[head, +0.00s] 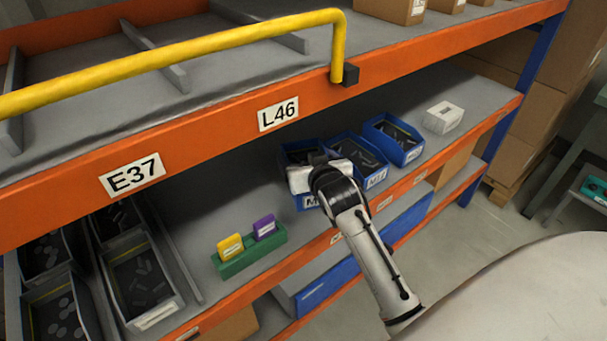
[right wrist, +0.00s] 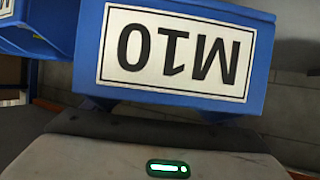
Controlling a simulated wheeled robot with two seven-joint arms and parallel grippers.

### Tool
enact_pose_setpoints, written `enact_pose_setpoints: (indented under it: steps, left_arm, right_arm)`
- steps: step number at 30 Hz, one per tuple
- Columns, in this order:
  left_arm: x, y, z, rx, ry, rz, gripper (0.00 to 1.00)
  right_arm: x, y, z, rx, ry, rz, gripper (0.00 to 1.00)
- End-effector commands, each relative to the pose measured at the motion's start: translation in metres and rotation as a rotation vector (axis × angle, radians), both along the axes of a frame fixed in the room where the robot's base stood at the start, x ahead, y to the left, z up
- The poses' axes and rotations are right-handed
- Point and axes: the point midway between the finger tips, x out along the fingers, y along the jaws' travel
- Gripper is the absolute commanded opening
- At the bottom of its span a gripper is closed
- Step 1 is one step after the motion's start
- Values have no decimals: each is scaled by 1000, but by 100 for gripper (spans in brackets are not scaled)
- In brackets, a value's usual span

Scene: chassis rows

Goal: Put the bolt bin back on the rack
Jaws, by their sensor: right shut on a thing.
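The blue bolt bin (head: 309,203) is at the middle shelf (head: 205,235) of the rack, left of two other blue bins. Its white label reads M10, upside down, in the right wrist view (right wrist: 177,52). My right gripper (head: 316,178) is shut on the front of this bin and covers much of it in the head view. Dark contents show inside the bin. I cannot tell whether its base touches the shelf. My left gripper is not in view.
Blue bins (head: 376,181) and (head: 411,156) with dark parts stand to the right, then a small white box (head: 443,116). A green holder (head: 250,257) with yellow and purple cards stands left. The orange beam (head: 215,133) and yellow rail (head: 170,55) are above.

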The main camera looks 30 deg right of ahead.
Motion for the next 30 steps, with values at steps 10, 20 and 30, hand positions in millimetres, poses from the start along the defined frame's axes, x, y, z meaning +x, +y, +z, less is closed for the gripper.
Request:
enact_pose_setpoints:
  steps: [10,20,30]
  left_arm:
    - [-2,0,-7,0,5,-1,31]
    - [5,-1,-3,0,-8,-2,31]
    - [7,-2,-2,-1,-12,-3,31]
  right_arm:
    - [1,0,-39,-1,-5,1,36]
    - [1,0,-42,-2,-7,1,36]
    - [0,0,-46,0,-2,1,97]
